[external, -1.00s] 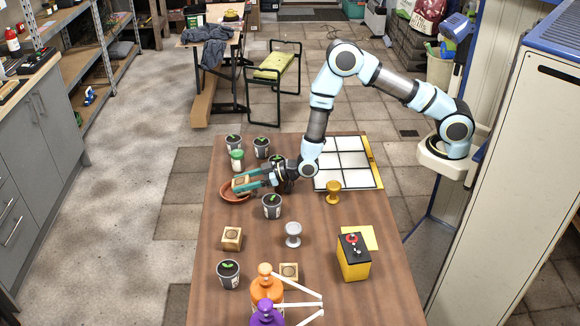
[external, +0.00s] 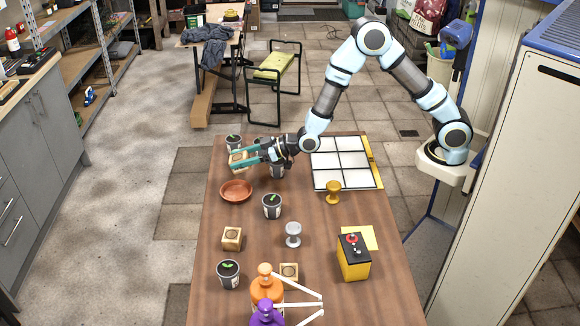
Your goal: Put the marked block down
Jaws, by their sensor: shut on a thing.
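My gripper (external: 242,160) is shut on a small wooden block (external: 237,158) and holds it at the far left of the table, raised above the table top. The block appears to bear a round mark, but it is small in this view. An empty-looking terracotta dish (external: 236,191) lies on the table just nearer the camera than the held block. Two similar wooden blocks with round marks stand on the table, one at the left (external: 232,238) and one near the front (external: 289,272).
Potted seedlings stand behind the gripper (external: 234,142), at mid table (external: 271,207) and front left (external: 228,274). A grid panel (external: 345,163), gold goblet (external: 333,192), silver goblet (external: 293,234), yellow button box (external: 354,258) and orange (external: 265,284) and purple bottles (external: 266,315) occupy the rest.

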